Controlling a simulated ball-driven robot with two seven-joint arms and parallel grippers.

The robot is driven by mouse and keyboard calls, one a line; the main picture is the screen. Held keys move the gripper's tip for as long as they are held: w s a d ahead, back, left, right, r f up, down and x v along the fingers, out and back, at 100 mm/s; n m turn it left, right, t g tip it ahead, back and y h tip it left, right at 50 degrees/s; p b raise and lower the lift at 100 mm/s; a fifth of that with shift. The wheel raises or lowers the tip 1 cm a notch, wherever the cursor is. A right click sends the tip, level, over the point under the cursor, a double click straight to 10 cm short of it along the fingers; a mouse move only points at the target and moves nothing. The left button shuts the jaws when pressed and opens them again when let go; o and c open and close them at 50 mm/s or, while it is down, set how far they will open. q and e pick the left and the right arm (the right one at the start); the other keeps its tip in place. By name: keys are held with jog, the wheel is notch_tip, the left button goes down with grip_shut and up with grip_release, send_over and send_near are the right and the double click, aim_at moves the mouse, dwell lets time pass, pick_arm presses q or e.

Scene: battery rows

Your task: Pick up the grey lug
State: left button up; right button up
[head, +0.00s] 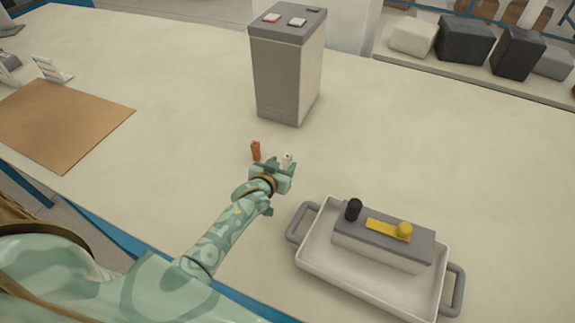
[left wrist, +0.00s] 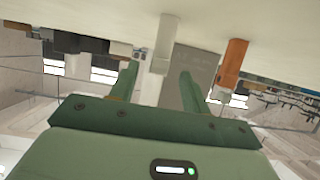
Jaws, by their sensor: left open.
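The grey lug (head: 288,159) looks pale, a small upright piece on the table just beyond my left gripper (head: 276,168). In the left wrist view, which is upside down, the lug (left wrist: 163,45) lines up with the gap between the fingers of the left gripper (left wrist: 158,78). The fingers are apart and nothing is clasped. An orange-brown lug (head: 255,150) stands to the left of the grey one; it also shows in the left wrist view (left wrist: 233,62), outside the fingers. My left gripper hides the grey lug's base in the head view. My right gripper is not in view.
A tall grey battery (head: 287,80) stands behind the lugs. A white tray (head: 316,262) with grey handles holds a low battery (head: 385,250) with a black post and a yellow strip, to the right. A brown mat (head: 62,122) lies at left. The table between is clear.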

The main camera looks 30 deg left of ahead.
aim_at(286, 158)
pick_arm(q)
jog(key=x, duration=0.1)
jog(key=b+x, duration=0.1)
jog(key=x, duration=0.2)
jog(key=shift+w+r, duration=0.2)
jog(key=shift+w, duration=0.2)
jog(key=shift+r, duration=0.15)
grip_shut()
